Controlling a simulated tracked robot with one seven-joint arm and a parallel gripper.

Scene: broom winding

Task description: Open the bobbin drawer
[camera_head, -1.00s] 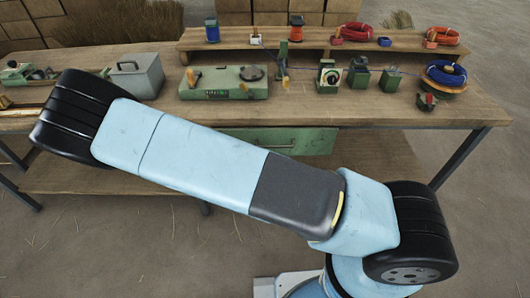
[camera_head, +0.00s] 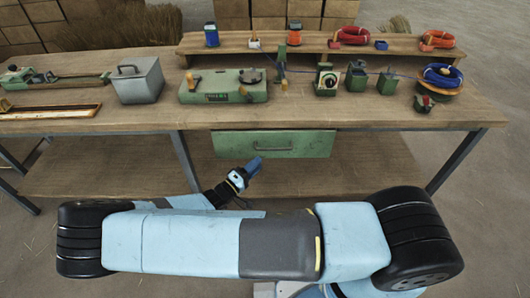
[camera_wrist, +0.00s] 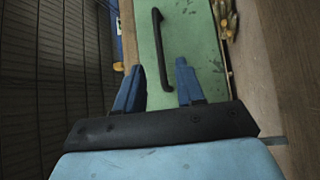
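The green bobbin drawer (camera_head: 310,147) hangs under the bench top in the head view, with a dark bar handle on its front. Its face looks flush under the bench, as if shut. In the wrist view, the green drawer front (camera_wrist: 195,40) fills the middle, and the black handle (camera_wrist: 158,45) runs lengthwise ahead of the fingers. My gripper (camera_wrist: 158,75) is open, its two blue fingers apart on either side of the handle's line. In the head view my gripper (camera_head: 254,165) is just below and left of the handle. Nothing is between the fingers.
The wooden workbench (camera_head: 380,118) carries a green machine (camera_head: 222,93), a grey metal box (camera_head: 138,80) and a blue wire coil (camera_head: 442,76). A bench leg (camera_head: 186,160) stands left of the drawer. The lower shelf (camera_head: 100,178) lies below, and floor is free in front.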

